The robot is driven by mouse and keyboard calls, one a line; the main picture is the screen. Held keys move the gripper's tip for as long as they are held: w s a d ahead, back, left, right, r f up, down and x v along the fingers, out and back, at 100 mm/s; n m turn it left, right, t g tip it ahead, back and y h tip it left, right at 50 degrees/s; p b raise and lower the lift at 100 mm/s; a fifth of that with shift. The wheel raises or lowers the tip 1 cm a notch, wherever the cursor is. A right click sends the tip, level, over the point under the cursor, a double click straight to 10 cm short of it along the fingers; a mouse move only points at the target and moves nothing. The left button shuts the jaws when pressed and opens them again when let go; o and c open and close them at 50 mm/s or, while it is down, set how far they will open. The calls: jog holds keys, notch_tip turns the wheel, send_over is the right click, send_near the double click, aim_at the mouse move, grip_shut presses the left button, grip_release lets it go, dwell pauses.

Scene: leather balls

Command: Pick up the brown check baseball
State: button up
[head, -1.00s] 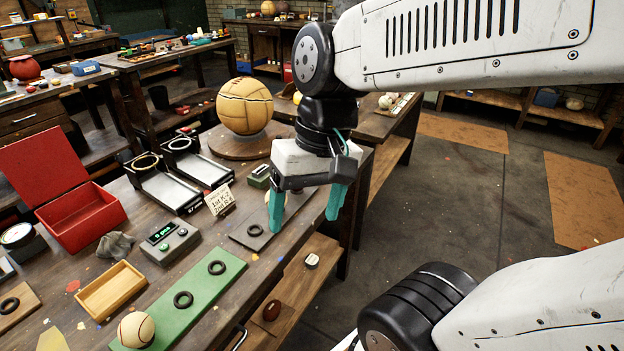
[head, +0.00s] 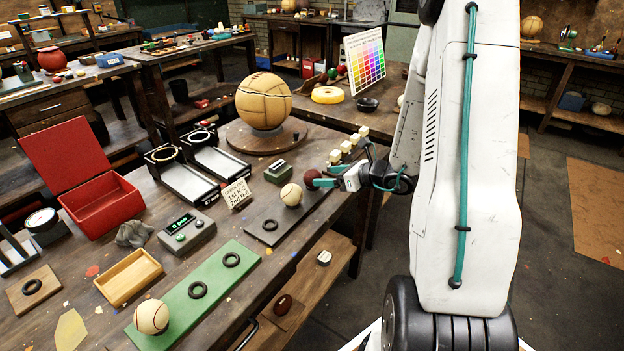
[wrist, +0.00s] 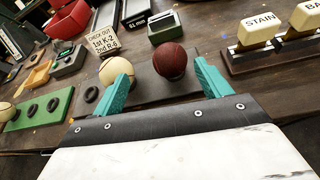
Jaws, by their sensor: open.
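A dark reddish-brown ball (head: 312,179) sits at the far end of a dark grey mat on the workbench. It also shows in the wrist view (wrist: 172,60), just beyond and between my fingertips, nearer the right one. A cream ball with stitching (head: 291,195) rests beside it on the same mat; in the wrist view that cream ball (wrist: 124,68) is behind the tip of my left finger. My gripper (head: 328,182) is open, with teal fingers reaching nearly level from the right. Contact with the brown ball cannot be told.
A handwritten card (head: 236,194) and a small green device (head: 278,172) stand behind the mat. Labelled cream blocks (wrist: 257,32) stand on a rack to the right. A large tan ball (head: 264,101) rests on a round wooden stand. A green mat (head: 214,296) lies nearer.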

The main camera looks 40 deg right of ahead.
aim_at(313, 178)
jog(key=shift+d+f+m+h, duration=0.3)
jog(key=shift+d+f+m, duration=0.2)
jog(key=shift+d+f, duration=0.15)
jog(key=shift+w+d+f, duration=0.1)
jog(key=shift+w+f, duration=0.1)
jog(key=shift+w, duration=0.05)
jog(key=x, duration=0.7)
jog(key=shift+a+r, duration=0.1)
jog(key=shift+a, duration=0.25)
jog(key=shift+c, duration=0.4)
jog(key=c, duration=1)
